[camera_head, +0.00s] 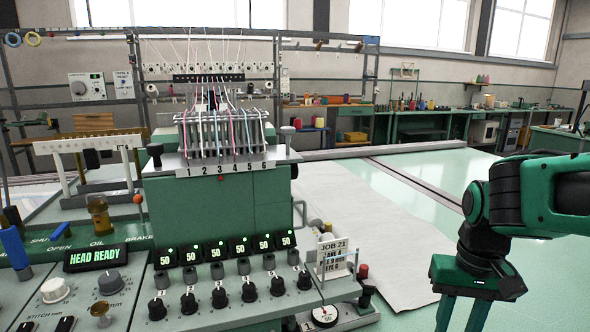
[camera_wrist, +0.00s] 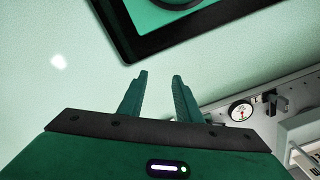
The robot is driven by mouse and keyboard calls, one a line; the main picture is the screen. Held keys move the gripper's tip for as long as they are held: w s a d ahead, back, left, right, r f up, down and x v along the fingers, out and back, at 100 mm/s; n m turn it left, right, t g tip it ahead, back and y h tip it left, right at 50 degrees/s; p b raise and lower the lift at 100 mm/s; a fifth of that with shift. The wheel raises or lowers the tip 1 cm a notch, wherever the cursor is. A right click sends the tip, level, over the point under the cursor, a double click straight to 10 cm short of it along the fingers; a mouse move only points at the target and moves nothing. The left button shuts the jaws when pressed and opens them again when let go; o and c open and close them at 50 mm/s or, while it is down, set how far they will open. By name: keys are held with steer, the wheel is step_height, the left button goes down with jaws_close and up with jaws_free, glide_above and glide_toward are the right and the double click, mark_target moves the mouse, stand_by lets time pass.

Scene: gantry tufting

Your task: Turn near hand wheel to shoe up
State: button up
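My gripper (camera_head: 461,318) hangs at the lower right of the head view, pointing down, its fingertips cut off by the frame's edge. In the wrist view the two green fingers of my gripper (camera_wrist: 158,78) stand apart with nothing between them. A small white dial (camera_head: 325,316) with a red mark sits at the near right corner of the machine; the dial also shows in the wrist view (camera_wrist: 240,111), right of the fingers. Beside it is a dark knob-like part (camera_head: 367,291), which may be the near hand wheel; I cannot tell for sure. My gripper is apart from both.
The green tufting head (camera_head: 225,205) stands left of centre, with several black knobs below it. A lit HEAD READY display (camera_head: 96,258) is at the left. A JOB 21 card (camera_head: 334,258) stands by the dial.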

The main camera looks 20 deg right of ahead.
steer(key=o, duration=0.3)
steer(key=shift+o, duration=0.4)
steer(key=shift+s+r, duration=0.2)
steer(key=shift+r, duration=0.15)
steer(key=w+a+r+m+t+y, duration=0.1)
steer(key=w+r+t, duration=0.15)
steer(key=w, duration=0.55)
steer(key=w+a+r+m+t, duration=0.1)
steer(key=w+r, duration=0.2)
steer(key=w, duration=0.5)
steer(key=w+a+r+m+t+y, duration=0.2)
steer(key=w+a+r+m+y, duration=0.15)
steer(key=w+r, duration=0.5)
steer(key=w+a+r+m+t+y, duration=0.25)
steer(key=w+a+r+y, duration=0.25)
steer(key=w+r, duration=0.4)
steer(key=w+a+f+n, duration=0.1)
steer(key=w+a+f, duration=0.2)
steer(key=w+a, duration=0.2)
steer(key=shift+a, duration=0.9)
steer(key=shift+f, duration=0.1)
steer(key=shift+c, duration=0.3)
